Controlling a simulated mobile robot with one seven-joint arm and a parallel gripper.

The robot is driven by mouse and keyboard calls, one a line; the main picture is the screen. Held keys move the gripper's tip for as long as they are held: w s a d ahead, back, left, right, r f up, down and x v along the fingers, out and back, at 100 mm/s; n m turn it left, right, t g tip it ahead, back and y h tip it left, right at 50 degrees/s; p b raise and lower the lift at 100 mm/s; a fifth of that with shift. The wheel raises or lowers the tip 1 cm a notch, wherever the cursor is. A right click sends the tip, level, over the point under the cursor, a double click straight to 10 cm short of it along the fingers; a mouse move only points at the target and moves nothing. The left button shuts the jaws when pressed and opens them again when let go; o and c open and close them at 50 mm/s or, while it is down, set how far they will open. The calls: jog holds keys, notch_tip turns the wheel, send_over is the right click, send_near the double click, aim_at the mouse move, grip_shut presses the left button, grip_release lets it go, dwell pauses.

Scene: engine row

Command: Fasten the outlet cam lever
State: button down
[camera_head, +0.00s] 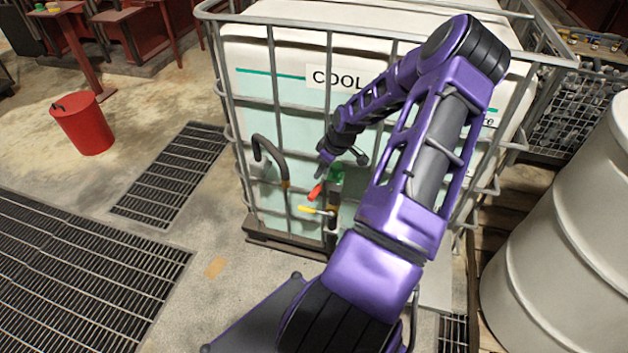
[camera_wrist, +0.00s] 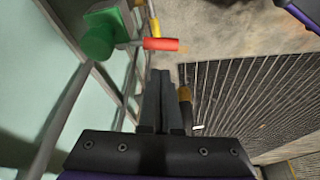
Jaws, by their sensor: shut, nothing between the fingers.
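A green fitting (camera_head: 336,174) sits on the tank front with a red handle (camera_head: 315,191) sticking out from it. A yellow handle (camera_head: 308,209) is just below. Which one is the outlet cam lever I cannot tell. In the wrist view the green fitting (camera_wrist: 98,38) is at the upper left, the red handle (camera_wrist: 162,44) points right from it, and the yellow handle (camera_wrist: 155,27) is partly seen behind. My gripper (camera_head: 320,172) is shut and empty near the red handle. In the wrist view my fingers (camera_wrist: 160,74) are together, their tips appearing just below the red handle, apart from it.
The white tank (camera_head: 257,55) stands in a grey bar cage (camera_head: 277,110). A dark curved hose (camera_head: 257,150) hangs on its front left. A red bucket (camera_head: 82,124) and floor grates (camera_head: 172,172) are to the left. A white drum (camera_head: 570,240) stands close on the right.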

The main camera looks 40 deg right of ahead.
jog(key=v, duration=0.9)
jog(key=shift+p, duration=0.4)
